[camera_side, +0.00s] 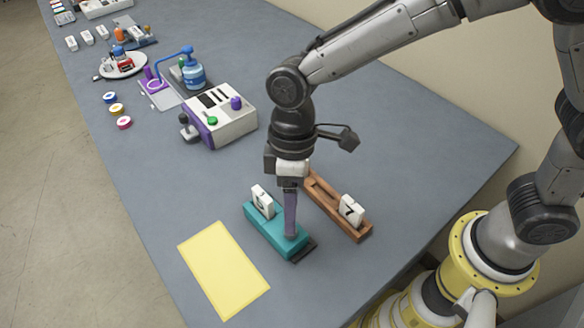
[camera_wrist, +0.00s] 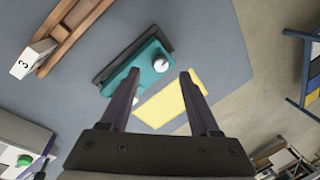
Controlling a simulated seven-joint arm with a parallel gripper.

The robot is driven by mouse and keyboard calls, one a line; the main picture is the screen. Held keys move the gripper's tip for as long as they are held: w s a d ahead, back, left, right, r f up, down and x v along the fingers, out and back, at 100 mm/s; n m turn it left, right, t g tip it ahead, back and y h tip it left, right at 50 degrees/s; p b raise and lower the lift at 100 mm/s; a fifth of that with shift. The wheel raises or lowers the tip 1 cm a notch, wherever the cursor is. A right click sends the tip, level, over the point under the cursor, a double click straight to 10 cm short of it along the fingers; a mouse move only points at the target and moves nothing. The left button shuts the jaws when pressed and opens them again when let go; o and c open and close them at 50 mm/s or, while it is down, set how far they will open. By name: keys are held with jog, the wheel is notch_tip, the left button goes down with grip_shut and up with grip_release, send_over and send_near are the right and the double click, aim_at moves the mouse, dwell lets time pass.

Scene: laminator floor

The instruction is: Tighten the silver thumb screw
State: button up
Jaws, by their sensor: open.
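The silver thumb screw (camera_wrist: 161,65) shows in the wrist view as a round, pale metal head on a teal block (camera_wrist: 146,58). In the side view the teal block (camera_side: 265,232) lies on the table, and my gripper hides the screw. My gripper (camera_wrist: 160,74) is open and empty, its dark fingertips to the left and right of the screw in the wrist view. In the side view my gripper (camera_side: 290,235) points down at the block's near end. I cannot tell whether the fingers are level with the screw head or above it.
A wooden holder (camera_side: 326,198) with a white numbered tag (camera_side: 351,210) stands close on the right. A white tag (camera_side: 262,202) stands on the teal block. A yellow sheet (camera_side: 223,270) lies front left. A white control box (camera_side: 220,115) stands behind.

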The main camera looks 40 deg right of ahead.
jog(key=v, duration=1)
jog(key=shift+r, duration=0.1)
jog(key=s+d+r+m+t, duration=0.1)
jog(key=d+r+m+t, duration=0.1)
jog(key=d+r, duration=0.35)
jog(key=s+d+r+m+t, duration=0.1)
jog(key=d+r+m+t, duration=0.15)
jog(key=d, duration=0.65)
jog(key=s+d+f+m+t+h, duration=0.1)
jog(key=s+d+f+m+t, duration=0.2)
jog(key=s+d, duration=0.8)
notch_tip(320, 180, down, 2)
jog(key=shift+s+d+f+m+h, duration=0.1)
jog(key=shift+s+d+m+h, duration=0.25)
jog(key=shift+m, duration=0.6)
jog(key=shift+w, duration=0.1)
